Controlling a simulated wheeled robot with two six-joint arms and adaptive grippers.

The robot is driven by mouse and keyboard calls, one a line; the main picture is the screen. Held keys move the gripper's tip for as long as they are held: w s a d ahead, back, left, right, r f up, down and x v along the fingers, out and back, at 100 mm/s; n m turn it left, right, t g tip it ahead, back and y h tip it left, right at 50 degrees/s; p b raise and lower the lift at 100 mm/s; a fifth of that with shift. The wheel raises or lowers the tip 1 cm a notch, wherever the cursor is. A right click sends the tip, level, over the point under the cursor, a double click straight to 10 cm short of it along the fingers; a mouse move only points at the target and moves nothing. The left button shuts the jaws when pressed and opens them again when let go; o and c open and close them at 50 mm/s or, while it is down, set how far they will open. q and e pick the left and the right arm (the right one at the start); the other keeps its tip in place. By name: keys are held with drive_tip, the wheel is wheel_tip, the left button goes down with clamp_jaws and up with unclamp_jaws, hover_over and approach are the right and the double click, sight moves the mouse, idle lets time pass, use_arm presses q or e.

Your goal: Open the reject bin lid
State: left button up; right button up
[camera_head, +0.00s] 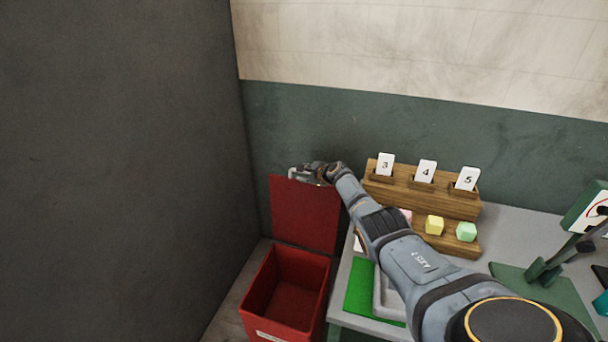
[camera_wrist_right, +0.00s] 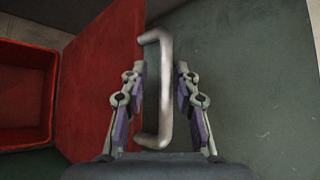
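The red reject bin (camera_head: 287,292) stands on the floor left of the table, its top open and its inside showing empty. Its red lid (camera_head: 305,212) stands raised, roughly upright, behind the opening near the green wall. The lid's metal handle (camera_wrist_right: 162,88) is at the lid's upper edge. My right gripper (camera_head: 308,175) is at that upper edge. In the right wrist view, its fingers (camera_wrist_right: 158,92) are spread on either side of the handle, with gaps visible, so it is open. The bin's red interior (camera_wrist_right: 22,95) also shows there at the left. My left gripper is not in view.
The grey table (camera_head: 510,225) to the right carries a wooden stepped rack (camera_head: 425,205) with numbered cards and coloured foam blocks, a green mat (camera_head: 362,290) and a press (camera_head: 560,262). A dark wall (camera_head: 120,170) stands close left of the bin.

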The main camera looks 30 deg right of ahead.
drive_tip(key=shift+s+d+r, duration=0.2)
drive_tip(key=shift+s+r, duration=0.15)
drive_tip(key=shift+s, duration=0.3)
drive_tip(key=v, duration=1)
drive_tip(key=shift+s+a+r, duration=0.2)
drive_tip(key=shift+s+a, duration=0.05)
drive_tip(key=shift+s, duration=0.05)
drive_tip(key=shift+f, duration=0.1)
